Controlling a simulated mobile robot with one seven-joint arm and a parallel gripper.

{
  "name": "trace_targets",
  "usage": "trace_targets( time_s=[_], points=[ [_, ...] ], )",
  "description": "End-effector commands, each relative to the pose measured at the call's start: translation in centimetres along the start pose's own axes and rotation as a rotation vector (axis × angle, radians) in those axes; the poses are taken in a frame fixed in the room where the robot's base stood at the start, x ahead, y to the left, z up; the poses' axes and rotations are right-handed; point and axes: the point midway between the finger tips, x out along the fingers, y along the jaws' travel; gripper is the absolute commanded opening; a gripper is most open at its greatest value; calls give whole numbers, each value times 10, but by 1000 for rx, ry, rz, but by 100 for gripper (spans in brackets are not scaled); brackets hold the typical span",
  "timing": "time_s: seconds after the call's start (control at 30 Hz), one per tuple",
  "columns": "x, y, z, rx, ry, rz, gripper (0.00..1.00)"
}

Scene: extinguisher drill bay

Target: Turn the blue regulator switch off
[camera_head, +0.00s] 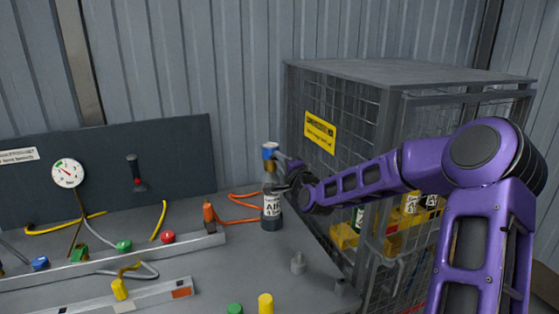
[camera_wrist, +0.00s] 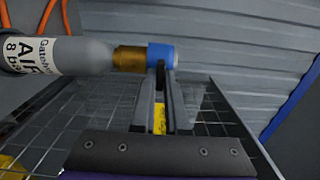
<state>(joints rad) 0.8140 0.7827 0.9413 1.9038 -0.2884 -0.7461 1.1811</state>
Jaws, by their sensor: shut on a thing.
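A grey bottle (camera_head: 271,205) labelled AIR stands upright on the bench near the caged cabinet. Its top carries a blue regulator (camera_head: 270,150). In the wrist view the bottle (camera_wrist: 95,56) lies across the picture, with a brass neck (camera_wrist: 129,59) and the blue regulator (camera_wrist: 162,54) at its right end. My gripper (camera_head: 283,162) reaches in from the right at regulator height. In the wrist view its fingertips (camera_wrist: 163,74) are at the lower edge of the regulator, closed around a small dark part there, which looks like its switch. The switch's exact position is partly hidden by the fingers.
An orange hose (camera_head: 235,204) runs left of the bottle. A rail with coloured knobs (camera_head: 168,238) lies left.

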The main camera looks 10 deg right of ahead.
Motion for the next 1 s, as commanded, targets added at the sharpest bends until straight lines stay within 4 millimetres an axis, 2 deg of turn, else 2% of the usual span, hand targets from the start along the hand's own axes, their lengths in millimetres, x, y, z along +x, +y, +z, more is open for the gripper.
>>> trace_targets(
  time_s=[0.23,0.27,0.3,0.43,0.77,0.87,1.0],
  points=[
    [0,0,0,0,-1,0,0],
    [0,0,0,0,-1,0,14],
    [0,0,0,0,-1,0,21],
    [0,0,0,0,-1,0,42],
    [-2,0,0,-1,0,0,42],
    [-10,-1,-1,-2,1,-1,42],
    [-33,0,-1,-2,1,1,42]
  ],
)
